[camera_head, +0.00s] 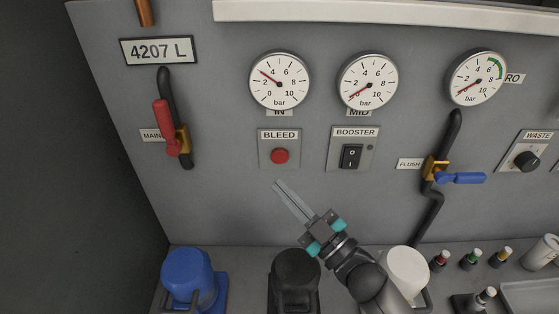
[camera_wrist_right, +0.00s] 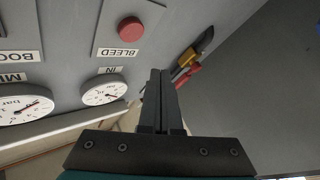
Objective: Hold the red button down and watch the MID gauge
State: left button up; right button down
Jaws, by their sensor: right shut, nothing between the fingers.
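The red button (camera_head: 280,156) sits on the BLEED plate (camera_head: 267,161) on the grey panel. It also shows in the right wrist view (camera_wrist_right: 130,29). My right gripper (camera_head: 279,184) is shut and empty. Its fingertips are just below the button in the head view and appear apart from it. In the right wrist view the fingers (camera_wrist_right: 160,74) point past the right side of the button. The MID gauge (camera_head: 367,82) has its red needle near zero. It is partly in the right wrist view (camera_wrist_right: 22,104). My left gripper is out of view.
The IN gauge (camera_head: 279,81) reads about 3. The BOOSTER switch (camera_head: 351,156) is right of the button. A red-handled MAIN valve (camera_head: 166,128) is at left, a blue-handled FLUSH valve (camera_head: 462,178) at right. Blue (camera_head: 188,272), black and white objects stand below.

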aim_at(274, 157)
jog(key=shift+w+b, duration=0.7)
jog(key=shift+w, duration=1.85)
jog(key=shift+w, duration=0.1)
jog(key=shift+w, duration=0.35)
jog(key=shift+w+b, duration=0.3)
jog(key=shift+w, duration=0.25)
dwell(2.5)
jog(key=shift+s, duration=0.1)
dwell(0.4)
jog(key=shift+s+p, duration=0.55)
jog(key=shift+s, duration=0.35)
jog(key=shift+s+p, duration=1.2)
jog(key=shift+s, duration=1.3)
